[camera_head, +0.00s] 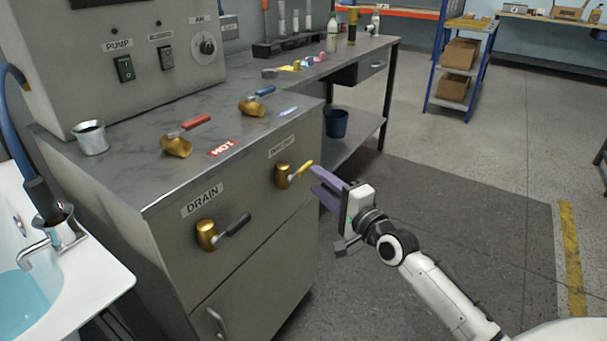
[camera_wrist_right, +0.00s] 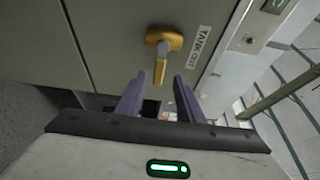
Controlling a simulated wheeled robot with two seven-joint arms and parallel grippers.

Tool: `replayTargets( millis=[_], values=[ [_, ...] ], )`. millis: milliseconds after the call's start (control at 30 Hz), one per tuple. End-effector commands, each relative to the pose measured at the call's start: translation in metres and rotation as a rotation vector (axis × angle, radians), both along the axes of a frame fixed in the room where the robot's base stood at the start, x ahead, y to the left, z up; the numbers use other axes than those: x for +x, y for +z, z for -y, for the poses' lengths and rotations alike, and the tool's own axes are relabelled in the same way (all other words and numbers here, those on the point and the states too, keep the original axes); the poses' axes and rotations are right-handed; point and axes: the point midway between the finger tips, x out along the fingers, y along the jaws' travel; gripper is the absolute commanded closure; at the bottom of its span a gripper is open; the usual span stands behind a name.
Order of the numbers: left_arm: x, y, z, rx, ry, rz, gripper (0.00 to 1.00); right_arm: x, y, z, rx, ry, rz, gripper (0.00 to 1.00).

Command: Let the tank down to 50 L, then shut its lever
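The tank valve is a brass body (camera_head: 283,177) with a yellow lever (camera_head: 302,168) on the cabinet front. In the head view the lever points right and slightly up. In the right wrist view the yellow lever (camera_wrist_right: 160,70) is beside a label (camera_wrist_right: 199,46) reading TANK OUT. My right gripper (camera_head: 316,182) has its purple fingers apart and empty, just off the lever's free end. In the right wrist view the lever's end lines up between the fingertips; contact is not visible. No tank or litre reading shows. My left gripper is out of view.
A drain valve with a dark lever (camera_head: 236,225) is lower left on the same cabinet. Red (camera_head: 189,127) and blue (camera_head: 259,93) levers and a metal cup (camera_head: 90,137) are on the worktop. A tub (camera_head: 95,285) with blue water stands left. The floor right of the cabinet is free.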

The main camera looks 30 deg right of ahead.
Motion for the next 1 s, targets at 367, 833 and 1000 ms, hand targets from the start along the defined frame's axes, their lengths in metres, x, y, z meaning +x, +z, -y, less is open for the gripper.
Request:
replayTargets(
  millis=[367, 833, 1000],
  values=[
    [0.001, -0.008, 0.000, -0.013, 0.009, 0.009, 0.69, 0.061, -0.001, 0.000, -0.002, 0.001, 0.000, 0.66],
    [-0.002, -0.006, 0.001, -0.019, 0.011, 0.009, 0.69, 0.072, -0.001, -0.001, -0.004, 0.001, -0.003, 0.69],
    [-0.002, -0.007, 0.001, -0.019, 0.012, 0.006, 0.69, 0.072, -0.001, -0.001, -0.004, 0.001, -0.002, 0.98]
  ],
)
